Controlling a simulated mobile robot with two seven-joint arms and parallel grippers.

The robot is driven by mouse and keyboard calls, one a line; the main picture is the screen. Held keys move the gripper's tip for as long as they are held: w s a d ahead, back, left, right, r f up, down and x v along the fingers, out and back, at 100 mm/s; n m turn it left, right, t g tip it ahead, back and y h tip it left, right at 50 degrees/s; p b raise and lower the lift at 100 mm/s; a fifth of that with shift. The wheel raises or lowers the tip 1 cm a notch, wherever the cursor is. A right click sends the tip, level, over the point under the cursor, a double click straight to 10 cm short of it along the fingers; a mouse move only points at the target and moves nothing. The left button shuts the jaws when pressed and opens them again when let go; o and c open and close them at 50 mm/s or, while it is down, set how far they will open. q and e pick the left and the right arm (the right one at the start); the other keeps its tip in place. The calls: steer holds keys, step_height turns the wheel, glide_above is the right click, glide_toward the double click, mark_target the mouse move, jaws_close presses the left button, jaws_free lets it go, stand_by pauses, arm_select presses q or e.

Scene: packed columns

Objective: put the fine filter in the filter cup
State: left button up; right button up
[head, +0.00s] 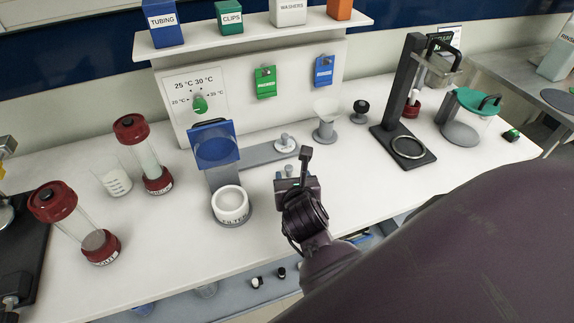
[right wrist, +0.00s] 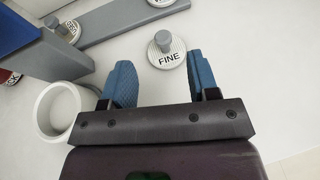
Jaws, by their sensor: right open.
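The fine filter (right wrist: 168,50), a pale round disc with a grey knob and the word FINE, lies on the white bench in the right wrist view. In the head view my right gripper largely hides it. My right gripper (right wrist: 160,68) is open, with blue fingers spread to either side below the disc, and nothing is held between them. It also shows in the head view (head: 296,172), right of the filter cup. The filter cup (head: 230,204) is white, round and marked FILTER, below a blue panel. It also shows in the right wrist view (right wrist: 62,110). My left gripper is not in view.
A grey rail (head: 258,153) with another knobbed disc (head: 285,144) lies behind the gripper. Red-capped glass cylinders (head: 144,155) and a beaker (head: 115,181) stand left. A black stand (head: 398,115) and a teal-lidded jug (head: 466,117) stand right.

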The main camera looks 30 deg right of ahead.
mark_target(289, 167)
steer(key=x, duration=0.4)
steer(key=shift+w+d+f, duration=0.2)
steer(key=shift+w, duration=0.1)
steer(key=shift+f+x, duration=0.15)
steer(key=shift+x, duration=1.25)
steer(key=shift+f+x, duration=0.15)
steer(key=shift+x, duration=1.2)
steer(key=shift+s, duration=0.2)
jaws_close()
steer(key=shift+r, duration=0.1)
